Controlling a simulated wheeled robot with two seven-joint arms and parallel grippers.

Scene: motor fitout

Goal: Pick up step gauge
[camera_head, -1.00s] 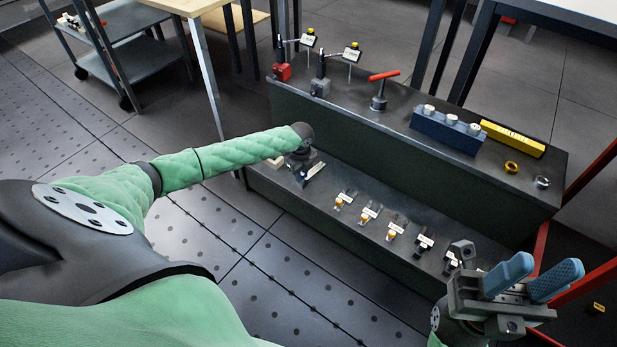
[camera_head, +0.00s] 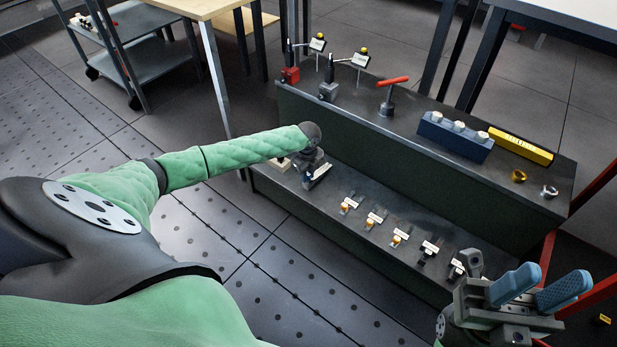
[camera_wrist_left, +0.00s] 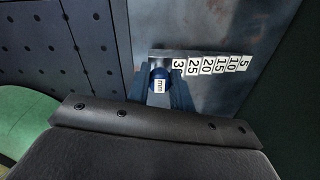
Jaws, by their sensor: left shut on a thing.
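The step gauge (camera_wrist_left: 206,63) is a grey metal bar with a row of white number labels and a dark blue round grip marked "mm". It shows in the left wrist view, above the grey shelf surface. My left gripper (camera_wrist_left: 160,82) is shut on the blue grip. In the head view my left gripper (camera_head: 311,166) is at the far left end of the lower shelf, and its wrist hides most of the gauge. Whether the gauge touches the shelf is unclear. My right gripper (camera_head: 540,281), with blue finger pads, is open and empty at the lower right.
Several small labelled pieces (camera_head: 374,220) stand along the lower shelf (camera_head: 385,258). The upper shelf holds two indicator stands (camera_head: 328,90), a red-handled tool (camera_head: 388,95), a blue block (camera_head: 455,137), a yellow bar (camera_head: 518,144) and two rings (camera_head: 519,175). A trolley (camera_head: 150,55) stands upper left.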

